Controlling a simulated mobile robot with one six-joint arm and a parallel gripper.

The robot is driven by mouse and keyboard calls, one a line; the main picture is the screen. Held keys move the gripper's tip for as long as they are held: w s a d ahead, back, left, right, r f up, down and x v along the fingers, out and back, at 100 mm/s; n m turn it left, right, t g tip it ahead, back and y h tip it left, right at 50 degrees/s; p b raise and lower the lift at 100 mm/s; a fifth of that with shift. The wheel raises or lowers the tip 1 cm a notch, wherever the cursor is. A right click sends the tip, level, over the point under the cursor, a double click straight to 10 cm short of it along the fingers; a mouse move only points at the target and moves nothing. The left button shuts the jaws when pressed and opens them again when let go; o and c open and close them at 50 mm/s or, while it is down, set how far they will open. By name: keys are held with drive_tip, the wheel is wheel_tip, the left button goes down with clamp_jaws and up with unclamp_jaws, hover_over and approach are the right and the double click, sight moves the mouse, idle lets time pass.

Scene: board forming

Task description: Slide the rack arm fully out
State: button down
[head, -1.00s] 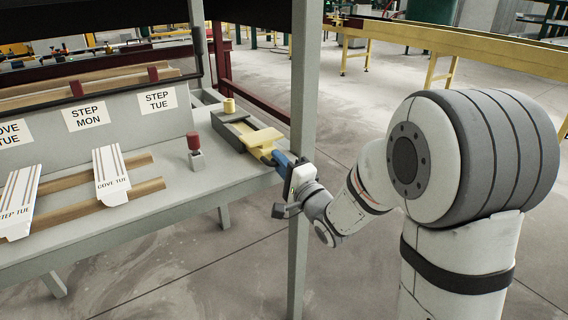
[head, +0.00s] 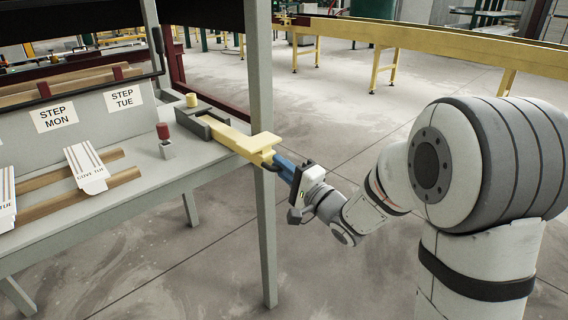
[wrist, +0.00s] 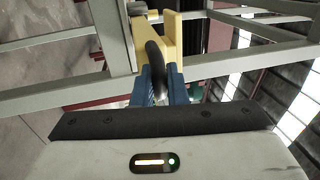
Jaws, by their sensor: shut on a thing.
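The rack arm (head: 232,138) is a yellow bar that reaches out of a dark grey housing (head: 190,116) on the bench's right end. Its yellow end block sticks out past the bench edge, close by the grey upright post. My gripper (head: 274,164) is shut on the end of the rack arm, its blue fingers at a dark handle. In the wrist view the yellow end block (wrist: 172,38) stands above the blue fingers (wrist: 160,82), with the dark curved handle (wrist: 155,62) between them.
The grey post (head: 264,220) stands right beside the bar and my gripper. A red-topped knob (head: 163,132) and white labelled boards (head: 86,167) on wooden rails are on the bench (head: 150,195). Open floor lies to the right; a yellow rail (head: 420,38) runs behind.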

drive_tip(key=shift+s+d+f, duration=0.1)
drive_tip(key=shift+s+f, duration=0.05)
drive_tip(key=shift+f, duration=0.15)
drive_tip(key=c, duration=1.9)
unclamp_jaws()
drive_tip(key=shift+o, duration=0.4)
drive_tip(key=shift+s+r, duration=0.15)
drive_tip(key=shift+r, duration=0.05)
drive_tip(key=v, duration=0.7)
drive_tip(key=shift+s+d+f, duration=0.15)
drive_tip(key=shift+s+d, duration=0.05)
drive_tip(key=shift+d, duration=0.15)
